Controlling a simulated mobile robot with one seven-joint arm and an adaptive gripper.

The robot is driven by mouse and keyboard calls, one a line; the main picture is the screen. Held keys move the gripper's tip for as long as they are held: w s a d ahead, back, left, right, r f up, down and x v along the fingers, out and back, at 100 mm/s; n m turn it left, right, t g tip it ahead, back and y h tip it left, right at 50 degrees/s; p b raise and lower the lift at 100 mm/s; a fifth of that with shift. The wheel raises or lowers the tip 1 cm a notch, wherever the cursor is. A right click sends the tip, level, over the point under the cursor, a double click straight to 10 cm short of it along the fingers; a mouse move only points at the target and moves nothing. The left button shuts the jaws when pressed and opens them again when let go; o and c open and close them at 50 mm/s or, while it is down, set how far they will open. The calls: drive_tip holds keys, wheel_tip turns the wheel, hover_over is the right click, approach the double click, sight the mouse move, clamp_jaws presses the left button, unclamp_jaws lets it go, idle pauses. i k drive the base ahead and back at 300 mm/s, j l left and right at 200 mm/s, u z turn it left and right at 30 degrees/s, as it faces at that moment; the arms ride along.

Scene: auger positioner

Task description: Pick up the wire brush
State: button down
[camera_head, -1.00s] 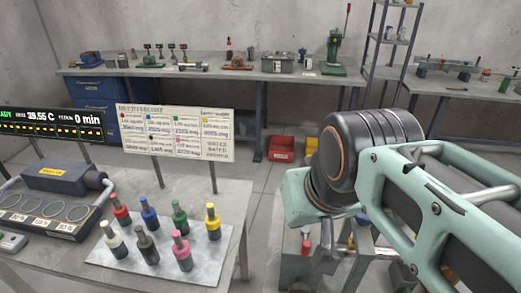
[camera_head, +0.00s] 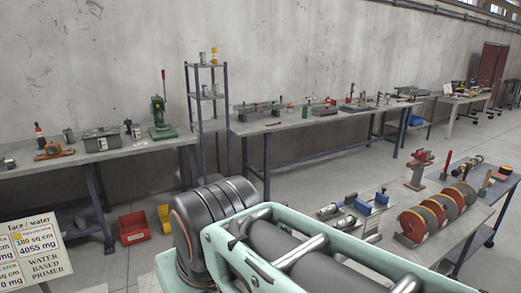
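I cannot make out a wire brush for certain in the head view. Several small tools lie on the benches, too small to tell apart. My arm fills the lower middle of the view, and the fingers of my gripper do not show.
A long bench (camera_head: 300,122) with tools runs along the wall. A bench at left holds a green press (camera_head: 160,118). A shelf rack (camera_head: 207,97) stands between them. A low table at right carries red discs (camera_head: 412,226). A red bin (camera_head: 133,228) sits on the floor. Floor shows between the benches.

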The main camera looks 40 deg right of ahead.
sight(490, 171)
drive_tip(key=l+z, duration=0.15)
drive_tip(key=z, duration=0.2)
drive_tip(key=l+z, duration=0.15)
drive_tip(key=z, duration=0.2)
drive_tip(key=l+z, duration=0.15)
drive_tip(key=z, duration=0.2)
drive_tip(key=i+l+z, duration=0.15)
drive_tip(key=l+z, duration=0.15)
drive_tip(key=i+l+z, duration=0.5)
drive_tip(key=l, duration=0.2)
drive_tip(key=i+l+z, duration=0.2)
drive_tip(key=l, duration=0.2)
drive_tip(key=i+l+z, duration=0.1)
drive_tip(key=i+l, duration=0.6)
drive_tip(key=i+l+z, duration=0.1)
drive_tip(key=i+l, duration=0.5)
drive_tip(key=i, duration=0.15)
drive_tip(key=i+l, duration=0.4)
drive_tip(key=u, duration=2.25)
